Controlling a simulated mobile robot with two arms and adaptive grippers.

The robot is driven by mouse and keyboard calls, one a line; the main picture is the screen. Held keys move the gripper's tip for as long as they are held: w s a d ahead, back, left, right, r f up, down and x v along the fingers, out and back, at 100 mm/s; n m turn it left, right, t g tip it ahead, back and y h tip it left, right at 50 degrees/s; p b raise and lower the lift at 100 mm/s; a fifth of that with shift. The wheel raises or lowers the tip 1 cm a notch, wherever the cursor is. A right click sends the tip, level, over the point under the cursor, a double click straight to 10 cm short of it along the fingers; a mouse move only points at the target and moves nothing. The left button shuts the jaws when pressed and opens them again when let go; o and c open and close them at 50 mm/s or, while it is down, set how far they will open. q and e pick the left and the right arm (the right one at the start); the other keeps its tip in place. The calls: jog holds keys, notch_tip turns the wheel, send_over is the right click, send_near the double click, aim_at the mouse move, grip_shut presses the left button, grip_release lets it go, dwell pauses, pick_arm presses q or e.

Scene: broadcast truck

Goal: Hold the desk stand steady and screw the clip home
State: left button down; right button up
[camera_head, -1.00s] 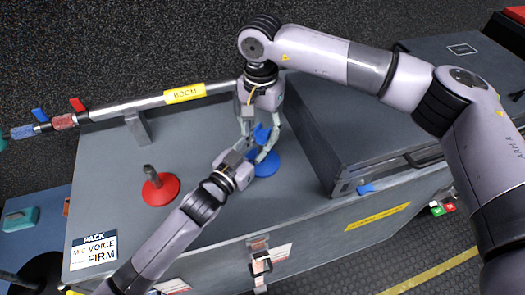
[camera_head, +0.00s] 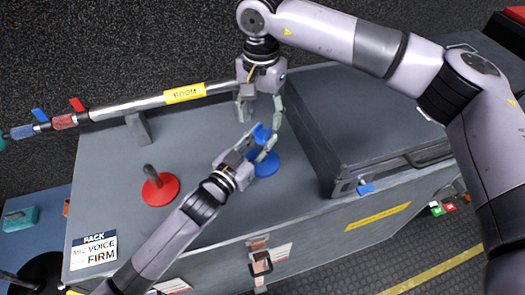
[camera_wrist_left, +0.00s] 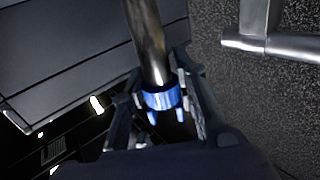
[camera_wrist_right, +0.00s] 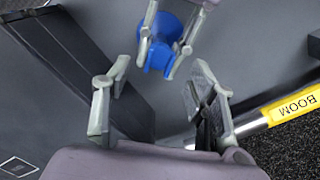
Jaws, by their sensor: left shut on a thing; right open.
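The blue desk stand's round base (camera_head: 266,164) sits on the grey case top. It also shows at the top of the right wrist view (camera_wrist_right: 180,28). The blue clip (camera_head: 262,133) is above the base, at the stand's top. In the left wrist view the blue clip (camera_wrist_left: 162,99), with two small prongs, meets a metal post (camera_wrist_left: 148,45) between the fingers. My left gripper (camera_head: 259,143) is shut on the blue stand from the near left; the fingers hide the exact contact. My right gripper (camera_head: 261,116) is open and empty just above and beyond the clip, apart from it.
A red stand (camera_head: 160,189) with a bare dark post is to the left. The boom pole (camera_head: 130,106) runs along the case's far edge on a bracket. A raised grey case (camera_head: 365,115) with a handle blocks the right. The case's front edge has a latch (camera_head: 260,260).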

aim_at(267, 133)
jog(key=n, duration=0.1)
jog(key=r+n, duration=0.1)
jog(key=n, duration=0.1)
jog(key=r+n, duration=0.1)
jog(key=n, duration=0.1)
jog(key=shift+d, duration=0.25)
jog(key=r+n, duration=0.1)
jog(key=n, duration=0.3)
jog(key=r+n, duration=0.2)
jog(key=n, duration=0.2)
jog(key=d+r+n, duration=0.1)
jog(key=n, duration=0.3)
jog(key=shift+r, duration=0.25)
notch_tip(267, 133, down, 12)
jog(key=shift+d, duration=0.1)
grip_shut()
jog(key=shift+s+m, duration=0.2)
jog(key=shift+m, duration=1.4)
